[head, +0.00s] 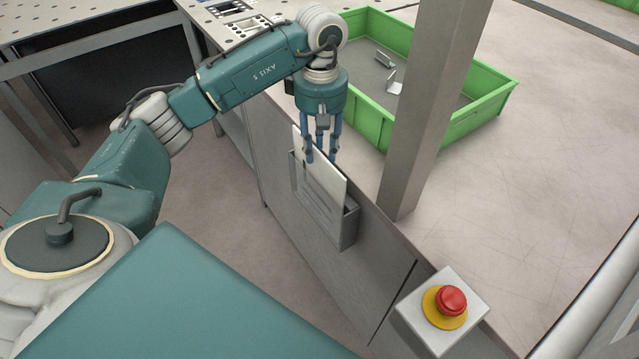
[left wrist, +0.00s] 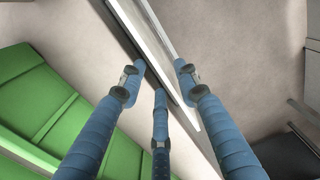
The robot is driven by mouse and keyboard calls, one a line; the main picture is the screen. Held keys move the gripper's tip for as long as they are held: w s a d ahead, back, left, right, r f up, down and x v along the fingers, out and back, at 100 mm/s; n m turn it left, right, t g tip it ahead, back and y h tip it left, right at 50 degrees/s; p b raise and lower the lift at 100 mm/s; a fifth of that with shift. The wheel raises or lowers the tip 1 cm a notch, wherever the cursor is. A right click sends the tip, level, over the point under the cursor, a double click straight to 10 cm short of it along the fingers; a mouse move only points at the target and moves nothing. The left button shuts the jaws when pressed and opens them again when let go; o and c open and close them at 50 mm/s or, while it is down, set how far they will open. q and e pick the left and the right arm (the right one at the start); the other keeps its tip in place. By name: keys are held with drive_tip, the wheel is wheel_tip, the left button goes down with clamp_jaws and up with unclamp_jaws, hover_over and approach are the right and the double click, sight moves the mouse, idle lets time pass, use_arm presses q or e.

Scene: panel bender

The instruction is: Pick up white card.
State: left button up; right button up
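The white card (head: 332,186) stands upright, slightly tilted, in a grey metal holder (head: 348,229) on the side of a grey cabinet. Its upper part sticks out above the holder; its lower part is hidden inside. My left gripper (head: 321,155) points down at the card's top edge, with blue fingers apart on either side of it. In the left wrist view, the fingers of the left gripper (left wrist: 158,75) are spread, with the pale edge of the card running between them. No clear contact with the card shows. My right gripper is not in view.
A green bin (head: 448,125) with small bent metal parts (head: 393,80) stands behind the cabinet. A grey post (head: 430,110) rises right of the card. A red emergency button (head: 452,300) on a box is at the lower right. A perforated table (head: 60,15) is at the upper left.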

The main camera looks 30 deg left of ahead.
sight(319, 169)
use_arm(q)
drive_tip(key=f+p, duration=0.1)
drive_tip(key=f, duration=0.2)
drive_tip(key=f+p, duration=0.1)
drive_tip(key=f, duration=0.1)
drive_tip(key=shift+s+a+f+p, duration=0.1)
drive_tip(key=shift+s+f+p, duration=0.15)
drive_tip(key=shift+f+p, duration=0.1)
drive_tip(key=shift+f, duration=0.55)
drive_tip(key=shift+w, duration=0.1)
clamp_jaws()
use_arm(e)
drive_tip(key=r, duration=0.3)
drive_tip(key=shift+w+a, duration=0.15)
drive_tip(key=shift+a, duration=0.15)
